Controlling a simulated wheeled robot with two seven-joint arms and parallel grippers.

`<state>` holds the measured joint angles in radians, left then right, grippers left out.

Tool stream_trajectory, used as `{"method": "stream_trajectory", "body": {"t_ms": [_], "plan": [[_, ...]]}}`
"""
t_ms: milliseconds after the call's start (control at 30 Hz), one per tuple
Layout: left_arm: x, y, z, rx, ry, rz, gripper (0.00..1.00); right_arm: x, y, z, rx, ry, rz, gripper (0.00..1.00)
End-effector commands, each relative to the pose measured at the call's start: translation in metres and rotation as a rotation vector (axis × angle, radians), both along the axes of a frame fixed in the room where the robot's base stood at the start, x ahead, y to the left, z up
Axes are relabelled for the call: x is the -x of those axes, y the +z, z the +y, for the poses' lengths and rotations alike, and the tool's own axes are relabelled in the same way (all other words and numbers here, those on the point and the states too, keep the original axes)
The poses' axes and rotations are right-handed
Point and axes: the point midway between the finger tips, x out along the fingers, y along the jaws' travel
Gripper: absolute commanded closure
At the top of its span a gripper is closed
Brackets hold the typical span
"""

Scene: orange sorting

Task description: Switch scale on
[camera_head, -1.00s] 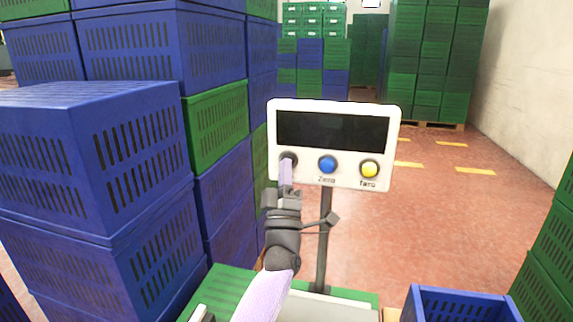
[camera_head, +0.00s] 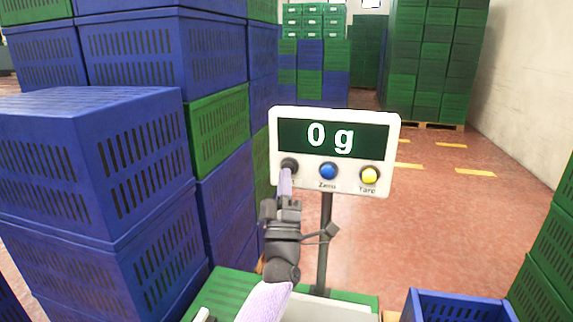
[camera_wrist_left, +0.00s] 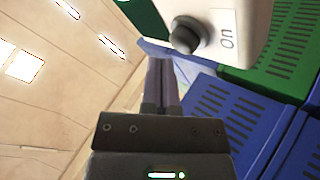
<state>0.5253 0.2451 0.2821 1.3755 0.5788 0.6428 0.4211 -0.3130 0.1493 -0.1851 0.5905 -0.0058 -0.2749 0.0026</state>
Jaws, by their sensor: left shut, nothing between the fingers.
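The scale's white display head (camera_head: 273,150) stands on a dark post (camera_head: 324,245). Its screen (camera_head: 334,138) is lit and reads "0 g". Below the screen are a black button (camera_head: 289,165), a blue Zero button (camera_head: 328,171) and a yellow Tare button (camera_head: 369,175). My left gripper (camera_head: 286,174) is shut and empty, with its fingertips just below the black button. In the left wrist view the black button (camera_wrist_left: 187,35) sits beside an "on" label, near the shut fingertips (camera_wrist_left: 162,62); contact cannot be told. My right gripper is not in view.
Blue crates (camera_head: 90,150) and green crates (camera_head: 218,128) are stacked high close on the left. A blue crate (camera_head: 460,300) is at the lower right. Green crates (camera_head: 550,255) stand at the right edge. The floor (camera_head: 430,220) behind the scale is clear.

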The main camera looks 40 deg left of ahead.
Motion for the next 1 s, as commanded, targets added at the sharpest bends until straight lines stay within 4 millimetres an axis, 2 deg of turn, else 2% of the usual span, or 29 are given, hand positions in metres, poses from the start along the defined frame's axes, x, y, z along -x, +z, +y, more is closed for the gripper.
{"method": "stream_trajectory", "body": {"t_ms": [267,700,1000], "plan": [[0.001,0.000,-0.001,0.000,0.000,0.000,1.00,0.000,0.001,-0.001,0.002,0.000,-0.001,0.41],[0.038,0.003,-0.021,0.001,0.000,0.000,1.00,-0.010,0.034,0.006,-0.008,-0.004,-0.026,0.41],[0.044,-0.001,-0.024,0.000,0.000,0.000,1.00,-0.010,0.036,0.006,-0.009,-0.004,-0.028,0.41]]}}
